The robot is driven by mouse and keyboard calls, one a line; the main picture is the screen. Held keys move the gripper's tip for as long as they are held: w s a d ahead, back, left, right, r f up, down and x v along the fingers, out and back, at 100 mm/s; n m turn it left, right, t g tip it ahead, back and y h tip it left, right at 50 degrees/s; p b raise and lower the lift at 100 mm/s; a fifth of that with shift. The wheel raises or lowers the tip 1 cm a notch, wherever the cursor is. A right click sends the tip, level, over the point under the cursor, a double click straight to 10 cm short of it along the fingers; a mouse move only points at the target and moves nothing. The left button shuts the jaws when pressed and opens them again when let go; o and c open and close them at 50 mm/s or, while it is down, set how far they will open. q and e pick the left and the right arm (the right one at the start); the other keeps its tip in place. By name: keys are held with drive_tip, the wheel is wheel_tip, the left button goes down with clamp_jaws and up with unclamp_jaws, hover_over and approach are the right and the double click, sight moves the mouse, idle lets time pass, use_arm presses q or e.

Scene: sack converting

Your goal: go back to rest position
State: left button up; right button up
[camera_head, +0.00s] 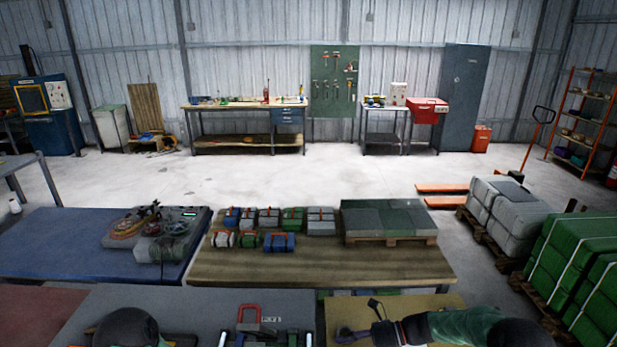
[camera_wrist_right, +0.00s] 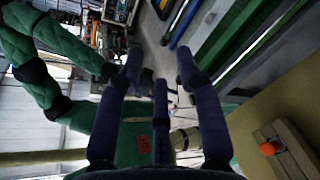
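My right gripper (camera_head: 360,321) is at the bottom of the head view, over a tan work surface, with my green-sleeved arm coming in from the right. Its fingers are spread. In the right wrist view the dark blue fingers (camera_wrist_right: 158,68) stand apart with nothing between them. A dark rounded part of my left arm shows at the bottom left of the head view. My left gripper cannot be made out there.
A brown table (camera_head: 320,265) ahead bears small strapped bundles (camera_head: 282,242) and a pallet of green and grey sheets (camera_head: 385,218). A blue table (camera_head: 60,240) is at left, green stacked bales (camera_head: 575,255) at right. A red-handled item (camera_head: 248,318) lies near my right gripper.

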drive_tip(key=s+f+n+h, duration=0.2)
drive_tip(key=s+f+n, duration=0.1)
drive_tip(key=s+f, duration=0.2)
drive_tip(key=s+f+n+g+h, duration=0.1)
drive_tip(key=s+f+n+h, duration=0.2)
drive_tip(key=s+f, duration=0.3)
drive_tip(key=s+f+n+g+h, duration=0.1)
drive_tip(key=s+f+n+h, duration=0.1)
drive_tip(key=s+f, duration=0.4)
drive_tip(key=shift+d+f+n+h, duration=0.2)
drive_tip(key=shift+f, duration=0.7)
drive_tip(key=shift+d+f+n+h, duration=0.2)
drive_tip(key=shift+f, duration=0.7)
drive_tip(key=s+f+n+t+h, duration=0.2)
drive_tip(key=s+f+n+h, duration=0.1)
drive_tip(key=s+n, duration=0.9)
wheel_tip(320, 180, down, 12)
drive_tip(key=w+a+n+b, duration=0.1)
drive_tip(key=w+b, duration=0.1)
drive_tip(key=b, duration=1.2)
drive_tip(key=shift+w+a+f, duration=0.15)
drive_tip(key=shift+a+f, duration=0.1)
drive_tip(key=shift+a, duration=0.1)
